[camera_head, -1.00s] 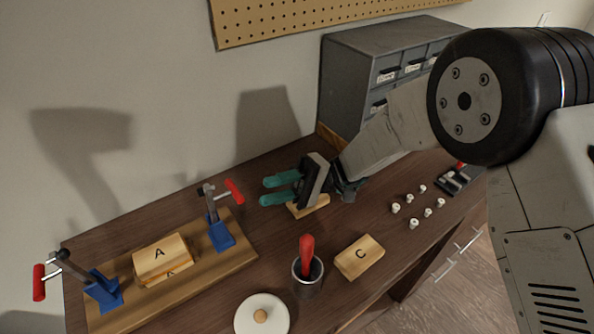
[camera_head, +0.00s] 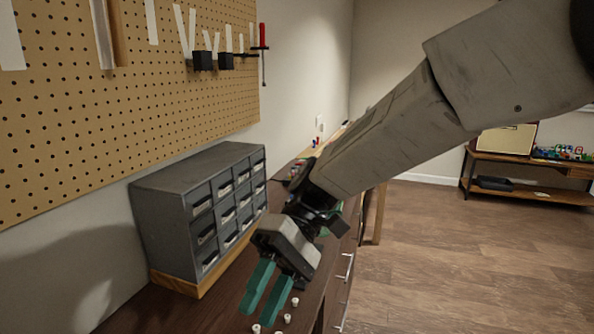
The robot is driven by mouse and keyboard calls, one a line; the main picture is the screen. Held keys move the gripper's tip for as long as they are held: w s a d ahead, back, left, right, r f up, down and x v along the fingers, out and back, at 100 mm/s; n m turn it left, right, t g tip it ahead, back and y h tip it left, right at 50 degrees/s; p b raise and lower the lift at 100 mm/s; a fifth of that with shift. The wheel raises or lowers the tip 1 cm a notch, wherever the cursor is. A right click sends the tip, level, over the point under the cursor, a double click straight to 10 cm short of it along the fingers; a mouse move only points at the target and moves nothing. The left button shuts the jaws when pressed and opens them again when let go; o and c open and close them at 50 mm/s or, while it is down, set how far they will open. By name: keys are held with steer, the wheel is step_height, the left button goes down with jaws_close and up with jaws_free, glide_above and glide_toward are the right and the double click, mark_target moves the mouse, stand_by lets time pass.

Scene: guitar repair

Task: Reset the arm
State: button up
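My gripper (camera_head: 265,292) hangs over the workbench (camera_head: 165,311), in front of the grey drawer cabinet. Its two teal fingers are parted and point down and to the left. No object shows between them. My arm reaches in from the upper right and hides part of the bench behind it.
The grey drawer cabinet (camera_head: 165,207) stands on the bench against the wall. Several small white knobs (camera_head: 287,318) lie just below and right of my fingers. A pegboard (camera_head: 130,100) holds tools on the wall. Open wooden floor (camera_head: 440,240) lies to the right.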

steer(key=s+d+m+t+h, duration=0.1)
steer(key=s+d+m+t, duration=0.1)
steer(key=d, duration=0.8)
steer(key=s+d+m+t+h, duration=0.2)
steer(key=d+t, duration=0.4)
steer(key=d, duration=0.5)
steer(key=s+d+m+t+h, duration=0.2)
steer(key=s+d+m+t, duration=0.1)
steer(key=d, duration=0.7)
steer(key=shift+s+d+m+t, duration=0.15)
steer(key=shift+s+m+t, duration=0.25)
steer(key=shift+m+t, duration=0.55)
steer(key=shift+d+f, duration=0.1)
